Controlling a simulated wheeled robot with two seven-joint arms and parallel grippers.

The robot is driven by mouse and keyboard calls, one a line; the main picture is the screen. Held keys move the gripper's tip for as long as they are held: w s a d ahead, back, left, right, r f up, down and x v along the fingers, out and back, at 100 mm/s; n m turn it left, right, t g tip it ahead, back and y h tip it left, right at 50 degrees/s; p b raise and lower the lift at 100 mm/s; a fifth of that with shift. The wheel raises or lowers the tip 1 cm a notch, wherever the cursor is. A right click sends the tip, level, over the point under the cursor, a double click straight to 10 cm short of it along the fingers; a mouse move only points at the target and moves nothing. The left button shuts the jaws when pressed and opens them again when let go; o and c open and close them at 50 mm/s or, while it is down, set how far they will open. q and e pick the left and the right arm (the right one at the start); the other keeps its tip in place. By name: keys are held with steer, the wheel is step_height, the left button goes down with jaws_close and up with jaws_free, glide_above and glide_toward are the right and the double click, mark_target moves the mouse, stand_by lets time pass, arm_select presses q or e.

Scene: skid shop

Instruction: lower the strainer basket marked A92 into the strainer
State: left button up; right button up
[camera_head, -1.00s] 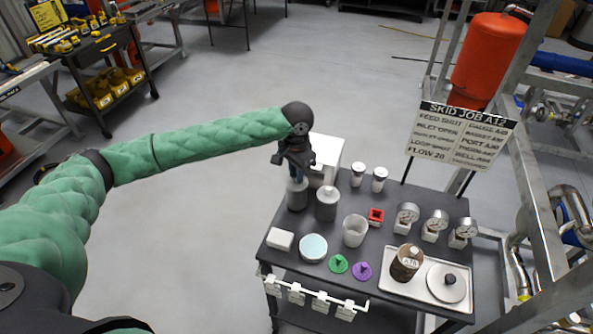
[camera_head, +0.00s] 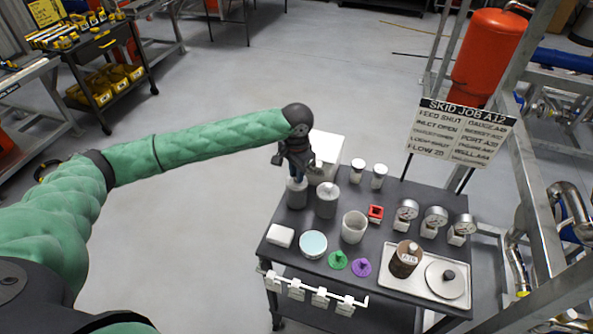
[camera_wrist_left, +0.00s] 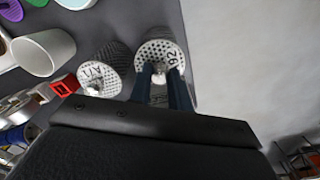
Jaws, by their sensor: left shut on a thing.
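My left gripper (camera_head: 297,176) is shut on the top of a grey perforated strainer basket (camera_head: 297,196) at the table's back left. In the left wrist view the two dark fingers (camera_wrist_left: 164,76) meet over this basket's (camera_wrist_left: 158,50) perforated top, where "92" can be read; a finger hides the rest. The basket stands upright at the tabletop; I cannot tell if it is lifted clear. A second similar basket (camera_head: 327,203) stands close to its right; its marking (camera_wrist_left: 95,72) is hard to read. I cannot identify the strainer. My right gripper is out of view.
A sign (camera_head: 461,133) and pipe skid stand right. Open floor (camera_head: 190,230) lies left.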

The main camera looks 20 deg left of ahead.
arm_select(q)
steer(key=shift+f, duration=0.2)
steer(key=o, duration=0.9)
steer(key=shift+o, duration=0.4)
steer(key=shift+o, duration=1.2)
steer(key=shift+r+p, duration=3.8)
steer(key=shift+p, duration=0.15)
